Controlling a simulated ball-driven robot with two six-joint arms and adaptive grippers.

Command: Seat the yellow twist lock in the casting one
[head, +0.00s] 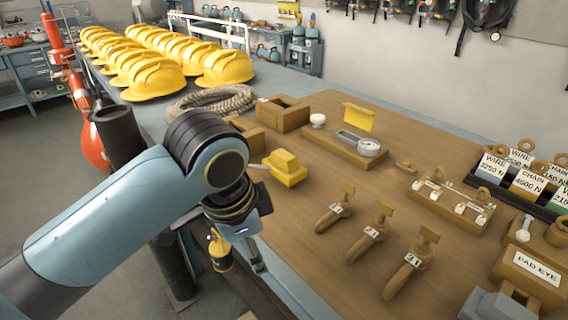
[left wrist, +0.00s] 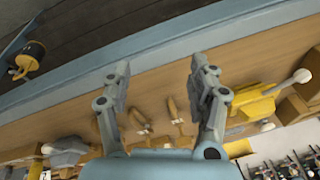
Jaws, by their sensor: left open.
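The yellow twist lock (head: 285,168) lies on the brown bench board, its short handle pointing left. In the left wrist view the yellow twist lock (left wrist: 252,106) is right of my fingers, apart from them. Two brown box-shaped castings with open tops stand behind it, a nearer one (head: 247,135) partly hidden by my arm and a farther one (head: 283,113). I cannot read which is casting one. My left gripper (head: 256,262) points down near the board's front edge, mostly hidden by its wrist. In the left wrist view its fingers (left wrist: 163,75) are spread and empty. My right gripper is not seen.
A board with a yellow plate (head: 359,117) stands behind the lock. A rope coil (head: 212,101) and yellow helmets (head: 152,78) are farther back. A yellow lantern (head: 219,252) hangs beside the bench edge.

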